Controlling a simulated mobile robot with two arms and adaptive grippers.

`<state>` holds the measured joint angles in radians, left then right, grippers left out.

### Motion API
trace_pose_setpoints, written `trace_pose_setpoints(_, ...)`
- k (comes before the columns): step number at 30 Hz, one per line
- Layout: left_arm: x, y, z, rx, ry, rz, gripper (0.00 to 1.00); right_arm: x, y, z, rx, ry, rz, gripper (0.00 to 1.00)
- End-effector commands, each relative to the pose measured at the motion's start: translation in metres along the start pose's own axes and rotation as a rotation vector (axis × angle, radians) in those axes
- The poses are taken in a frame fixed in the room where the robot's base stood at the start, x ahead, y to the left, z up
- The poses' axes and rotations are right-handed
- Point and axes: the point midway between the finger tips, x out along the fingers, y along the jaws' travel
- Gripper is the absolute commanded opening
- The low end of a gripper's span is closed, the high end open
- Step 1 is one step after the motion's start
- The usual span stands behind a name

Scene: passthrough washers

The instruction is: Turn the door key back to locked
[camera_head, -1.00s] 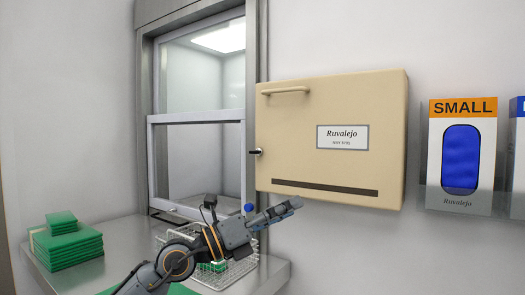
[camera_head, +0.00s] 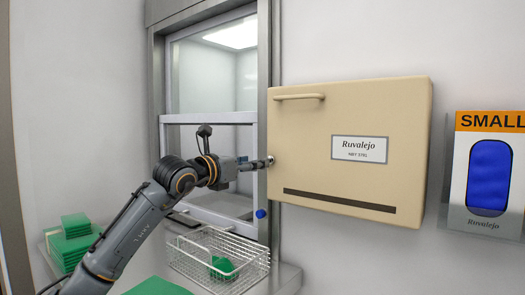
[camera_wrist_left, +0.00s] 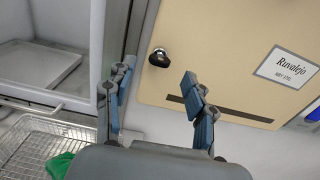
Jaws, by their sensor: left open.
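The door key (camera_wrist_left: 159,58) shows in the left wrist view as a dark knob-like head in a lock on the left side of the beige cabinet door (camera_wrist_left: 225,60). In the head view my left gripper hides most of it at the door's left edge (camera_head: 350,115). My left gripper (camera_wrist_left: 157,74) is open. Its two blue-grey fingers stand apart on either side of the key, with the key a little beyond the fingertips and seemingly untouched. In the head view the gripper (camera_head: 264,162) points right at the lock. My right gripper is in neither view.
A pass-through window (camera_head: 213,75) with a metal frame is left of the cabinet. A wire basket (camera_head: 240,245) holding a green item is below on the counter. Green stacks (camera_head: 75,235) lie at left. A glove dispenser (camera_head: 487,175) hangs at right.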

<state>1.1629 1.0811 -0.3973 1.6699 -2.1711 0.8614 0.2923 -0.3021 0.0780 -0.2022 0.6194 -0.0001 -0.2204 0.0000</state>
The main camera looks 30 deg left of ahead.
Motion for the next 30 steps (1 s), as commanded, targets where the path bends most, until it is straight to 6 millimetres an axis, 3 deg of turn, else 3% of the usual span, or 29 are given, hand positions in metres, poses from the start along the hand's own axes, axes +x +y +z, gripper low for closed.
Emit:
trace_pose_setpoints(1, 0.011, 0.0, 0.006, -0.004, 0.0, -0.002, 0.55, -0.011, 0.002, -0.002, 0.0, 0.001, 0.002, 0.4)
trace_pose_setpoints(9, 0.044, 0.0, 0.002, -0.001, 0.0, -0.001, 0.55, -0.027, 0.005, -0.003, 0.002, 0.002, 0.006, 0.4)
trace_pose_setpoints(20, 0.049, 0.0, 0.0, 0.001, -0.001, 0.0, 0.55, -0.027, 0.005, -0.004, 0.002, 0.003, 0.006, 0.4)
trace_pose_setpoints(28, 0.049, 0.0, 0.0, 0.0, -0.001, 0.0, 0.02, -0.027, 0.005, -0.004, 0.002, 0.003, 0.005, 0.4)
trace_pose_setpoints(30, 0.049, 0.0, 0.0, 0.0, -0.001, 0.0, 0.0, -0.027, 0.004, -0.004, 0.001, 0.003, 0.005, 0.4)
